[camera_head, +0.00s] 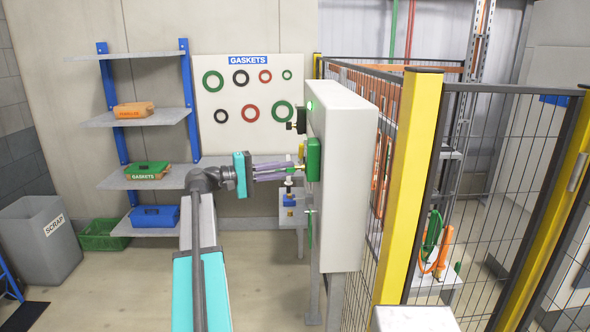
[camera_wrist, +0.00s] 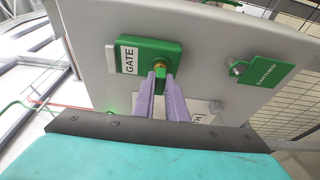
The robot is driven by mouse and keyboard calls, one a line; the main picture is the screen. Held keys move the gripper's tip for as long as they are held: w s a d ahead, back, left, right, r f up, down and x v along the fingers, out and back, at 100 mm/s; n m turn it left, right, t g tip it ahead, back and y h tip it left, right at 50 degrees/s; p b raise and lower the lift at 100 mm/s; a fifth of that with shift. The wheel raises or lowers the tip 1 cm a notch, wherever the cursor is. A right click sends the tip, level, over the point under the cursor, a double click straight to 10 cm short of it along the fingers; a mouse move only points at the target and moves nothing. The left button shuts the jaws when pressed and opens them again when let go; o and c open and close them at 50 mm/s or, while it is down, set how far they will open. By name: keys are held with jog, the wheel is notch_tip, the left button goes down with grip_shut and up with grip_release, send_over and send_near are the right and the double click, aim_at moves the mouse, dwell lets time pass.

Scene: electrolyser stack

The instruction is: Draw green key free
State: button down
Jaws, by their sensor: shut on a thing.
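A green lock block labelled GATE (camera_wrist: 148,57) is on the face of a grey cabinet. It also shows in the head view (camera_head: 313,159). My gripper (camera_wrist: 160,76) is right in front of the block, its two purple fingers close together at the block's middle. In the head view my gripper (camera_head: 300,170) reaches the block from the left. The fingers are shut on the key; only a small brass part (camera_wrist: 158,65) shows at their tips.
A green tag reading EARTHED (camera_wrist: 266,70) is to the right of the block in the wrist view. The grey cabinet (camera_head: 341,190) stands beside a yellow-post mesh fence (camera_head: 412,180). A small grey stand (camera_head: 292,209) is below my gripper. Shelves (camera_head: 150,178) are at left.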

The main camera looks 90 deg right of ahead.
jog(key=shift+w, duration=0.2)
jog(key=shift+w, duration=0.3)
jog(key=shift+w+a, duration=0.1)
jog(key=shift+w, duration=0.25)
jog(key=shift+w+a, duration=0.15)
jog(key=shift+w, duration=0.8)
jog(key=shift+w+a, duration=0.1)
jog(key=shift+w, duration=0.85)
